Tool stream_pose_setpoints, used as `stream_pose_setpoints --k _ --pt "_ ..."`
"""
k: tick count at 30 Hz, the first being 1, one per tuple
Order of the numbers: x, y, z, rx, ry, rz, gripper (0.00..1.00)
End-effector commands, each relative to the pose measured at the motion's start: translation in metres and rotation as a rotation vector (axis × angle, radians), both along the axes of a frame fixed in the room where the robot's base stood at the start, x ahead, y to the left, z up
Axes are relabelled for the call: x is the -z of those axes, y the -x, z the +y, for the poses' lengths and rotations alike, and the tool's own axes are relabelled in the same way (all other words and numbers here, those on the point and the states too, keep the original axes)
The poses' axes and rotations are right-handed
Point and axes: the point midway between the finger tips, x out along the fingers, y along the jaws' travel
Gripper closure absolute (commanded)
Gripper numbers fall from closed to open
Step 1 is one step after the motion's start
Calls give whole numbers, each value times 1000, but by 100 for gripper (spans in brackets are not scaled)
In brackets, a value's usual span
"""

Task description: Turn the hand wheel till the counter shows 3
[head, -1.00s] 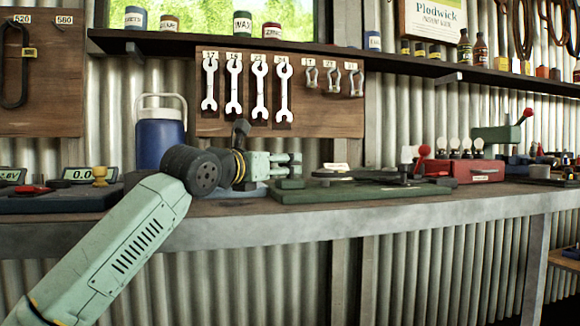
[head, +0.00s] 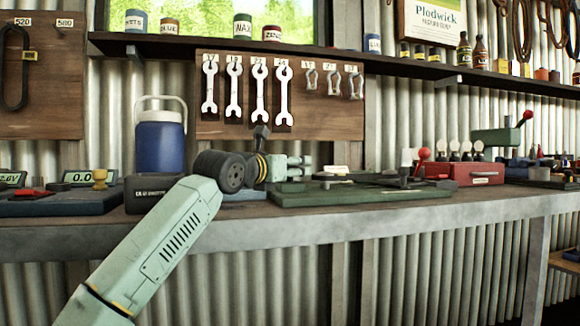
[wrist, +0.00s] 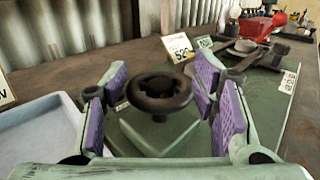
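The dark round hand wheel (wrist: 162,93) stands on a green block in the wrist view, between the purple-padded fingers of my gripper (wrist: 162,88). The fingers are open, with a gap visible on the left side of the wheel; contact on the right is hard to judge. In the head view my gripper (head: 305,167) is at the left end of the green bench device (head: 365,195), and the wheel is hidden there. A white card with dark figures (wrist: 180,46) stands behind the wheel; I cannot tell whether it is the counter. No counter reading is legible.
A pale blue tray (wrist: 45,135) lies left of the wheel. A blue cooler (head: 160,145) and a dark box (head: 150,190) stand left of my gripper. A red box (head: 473,173) stands to the right. Wrenches (head: 284,93) hang on the board behind.

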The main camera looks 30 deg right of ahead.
Motion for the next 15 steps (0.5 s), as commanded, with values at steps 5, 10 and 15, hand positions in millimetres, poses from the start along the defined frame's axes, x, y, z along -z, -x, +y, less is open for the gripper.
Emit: stream_pose_setpoints --k 5,10,15 --pt "0 0 0 0 0 0 60" --pt "0 0 0 0 0 0 72" --pt "0 0 0 0 0 0 81"
